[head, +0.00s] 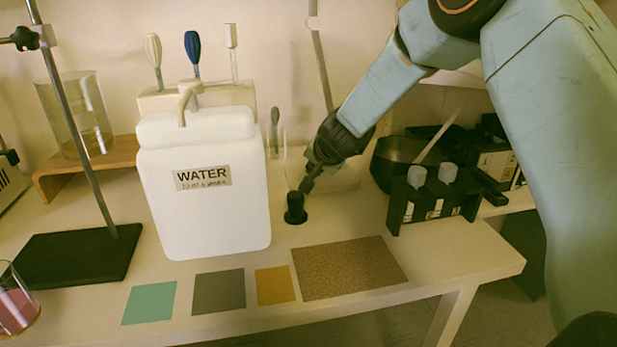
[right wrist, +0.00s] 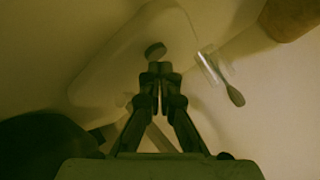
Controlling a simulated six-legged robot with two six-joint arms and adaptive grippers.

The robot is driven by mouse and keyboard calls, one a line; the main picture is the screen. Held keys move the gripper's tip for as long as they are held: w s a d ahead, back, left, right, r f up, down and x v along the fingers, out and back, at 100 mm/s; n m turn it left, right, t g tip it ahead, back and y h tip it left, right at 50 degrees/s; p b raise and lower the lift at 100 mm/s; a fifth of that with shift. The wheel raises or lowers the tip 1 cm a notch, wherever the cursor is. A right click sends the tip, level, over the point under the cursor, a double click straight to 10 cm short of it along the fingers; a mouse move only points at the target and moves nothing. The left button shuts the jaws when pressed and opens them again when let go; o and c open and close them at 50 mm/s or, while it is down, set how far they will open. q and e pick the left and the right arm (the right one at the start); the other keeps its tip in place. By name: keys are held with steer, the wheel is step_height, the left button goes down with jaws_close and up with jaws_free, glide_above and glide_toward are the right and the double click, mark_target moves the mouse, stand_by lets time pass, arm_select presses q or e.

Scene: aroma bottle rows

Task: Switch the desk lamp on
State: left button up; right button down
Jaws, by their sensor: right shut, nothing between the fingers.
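The desk lamp shows only as a slim pole (head: 322,62) and, it seems, a pale rounded base (head: 345,178) behind my right gripper; its head is out of view. My right gripper (head: 307,186) is shut and empty, fingers pointing down beside a short black knob-like piece (head: 295,208). In the right wrist view the closed fingertips (right wrist: 160,68) are just below a dark round piece (right wrist: 155,49) at a pale rounded shape. I cannot tell if they touch it, or if it is the lamp's switch. My left gripper is not in view.
A white water canister (head: 205,215) stands close to the left. A black rack (head: 432,205) with white-capped bottles and a dark bowl (head: 392,160) stand to the right. Flat colour swatches and a brown mat (head: 348,267) lie in front. A stand with a black base (head: 75,255) is far left.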

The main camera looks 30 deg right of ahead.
stand_by(0.4)
steer(key=shift+f+b, duration=0.35)
steer(key=shift+f, duration=0.15)
steer(key=shift+r+p, duration=0.4)
steer(key=shift+p, duration=0.1)
step_height(320, 180, up, 6)
steer(key=p, duration=0.6)
stand_by(0.5)
